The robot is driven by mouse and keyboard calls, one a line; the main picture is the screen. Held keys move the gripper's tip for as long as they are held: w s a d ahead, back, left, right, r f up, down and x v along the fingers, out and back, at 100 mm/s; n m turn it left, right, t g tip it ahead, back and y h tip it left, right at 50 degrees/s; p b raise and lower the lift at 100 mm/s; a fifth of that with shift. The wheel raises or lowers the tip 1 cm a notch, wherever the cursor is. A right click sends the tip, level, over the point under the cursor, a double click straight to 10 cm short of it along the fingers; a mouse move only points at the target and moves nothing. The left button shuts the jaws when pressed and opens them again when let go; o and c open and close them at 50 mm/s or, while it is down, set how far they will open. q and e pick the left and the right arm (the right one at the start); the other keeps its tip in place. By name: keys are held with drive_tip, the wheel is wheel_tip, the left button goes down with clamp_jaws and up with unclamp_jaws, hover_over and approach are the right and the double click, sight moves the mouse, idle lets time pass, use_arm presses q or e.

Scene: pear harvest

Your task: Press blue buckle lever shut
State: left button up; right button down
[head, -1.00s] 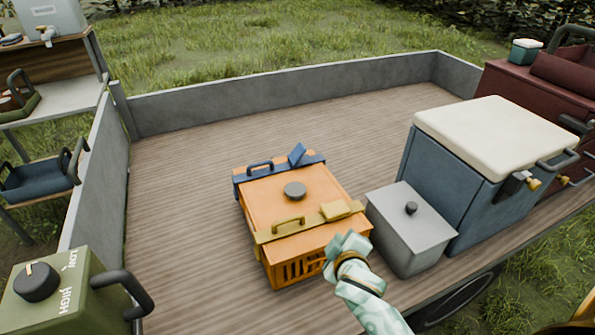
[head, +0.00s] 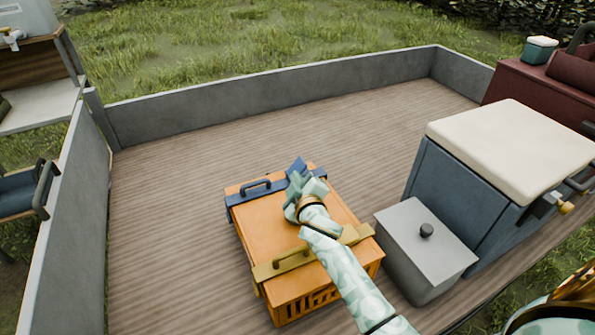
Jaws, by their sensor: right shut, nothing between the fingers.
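An orange crate (head: 262,220) with a closed lid stands on the wooden trailer bed. A blue strap crosses its far side, with a blue handle and a blue buckle lever (head: 297,167) that stands tilted up from the strap. A yellow strap (head: 268,270) crosses the near side. My right gripper (head: 306,184) is shut and empty, over the crate lid just on the near side of the blue lever. It hides the lever's lower part, and I cannot tell whether they touch. My arm hides the lid's knob and the yellow lever. My left gripper is not in view.
A grey lidded box (head: 420,245) and a blue cooler with a cream lid (head: 515,150) stand right of the crate. Low grey walls (head: 280,95) edge the bed. The bed left of and beyond the crate is clear.

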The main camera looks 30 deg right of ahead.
sight(299, 166)
drive_tip(key=w+d+f+b, duration=0.1)
drive_tip(key=w, duration=0.2)
drive_tip(key=w+d+f+b, duration=0.1)
drive_tip(key=w+d+b, duration=0.1)
drive_tip(key=w, duration=0.1)
drive_tip(key=w+d+f+b, duration=0.1)
drive_tip(key=w, duration=0.2)
drive_tip(key=shift+d+f, duration=0.15)
drive_tip(key=shift+f, duration=0.2)
drive_tip(key=shift+s+d+f+b, duration=0.1)
drive_tip(key=shift+d+f+b, duration=0.15)
drive_tip(key=shift+d+b, duration=0.15)
drive_tip(key=shift+d, duration=0.1)
